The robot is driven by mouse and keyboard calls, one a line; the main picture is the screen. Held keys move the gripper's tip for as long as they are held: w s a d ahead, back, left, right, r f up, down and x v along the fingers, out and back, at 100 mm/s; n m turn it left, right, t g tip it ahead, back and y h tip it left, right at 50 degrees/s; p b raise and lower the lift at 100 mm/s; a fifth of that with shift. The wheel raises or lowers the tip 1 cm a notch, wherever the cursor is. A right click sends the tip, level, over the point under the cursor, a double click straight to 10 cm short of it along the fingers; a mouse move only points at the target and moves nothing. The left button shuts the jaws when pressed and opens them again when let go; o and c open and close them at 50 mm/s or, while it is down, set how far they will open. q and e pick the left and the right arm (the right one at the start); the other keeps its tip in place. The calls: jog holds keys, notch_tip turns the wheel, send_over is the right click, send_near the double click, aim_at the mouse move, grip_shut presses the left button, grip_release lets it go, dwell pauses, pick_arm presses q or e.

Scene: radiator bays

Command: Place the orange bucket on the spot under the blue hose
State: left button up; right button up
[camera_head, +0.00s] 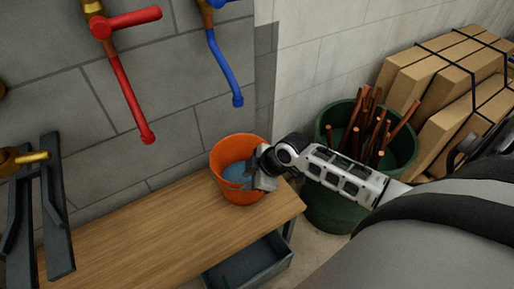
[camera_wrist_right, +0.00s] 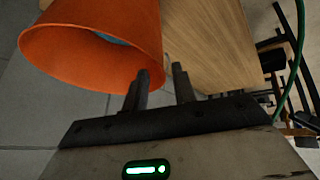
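The orange bucket (camera_head: 226,150) is near the right end of the wooden bench (camera_head: 130,235), below the tip of the blue hose (camera_head: 226,68). Something blue shows inside it. My right gripper (camera_head: 258,176) is at the bucket's right rim. In the right wrist view, the bucket (camera_wrist_right: 90,60) fills the upper left. The fingers of my right gripper (camera_wrist_right: 160,88) stand apart there, with a visible gap, close to the bucket's edge. I cannot tell whether either finger touches the wall, or whether the bucket rests fully on the bench. My left gripper is out of view.
A red hose (camera_head: 128,95) hangs to the left of the blue one. A green tub (camera_head: 335,205) with brown sticks stands right of the bench, by stacked cardboard boxes (camera_head: 425,75). A dark bin (camera_head: 250,265) sits below. The bench left of the bucket is clear.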

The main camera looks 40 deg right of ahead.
jog(key=v, duration=0.5)
jog(key=s+a+f+m+t+h, duration=0.1)
jog(key=s+a+f+m+t, duration=0.1)
jog(key=s+a+m+t, duration=0.3)
jog(key=s+a+m, duration=0.3)
jog(key=s+a, duration=0.2)
jog(key=a, duration=0.1)
jog(key=shift+s+f+m, duration=0.2)
jog(key=shift+f+m, duration=0.1)
jog(key=shift+f, duration=0.1)
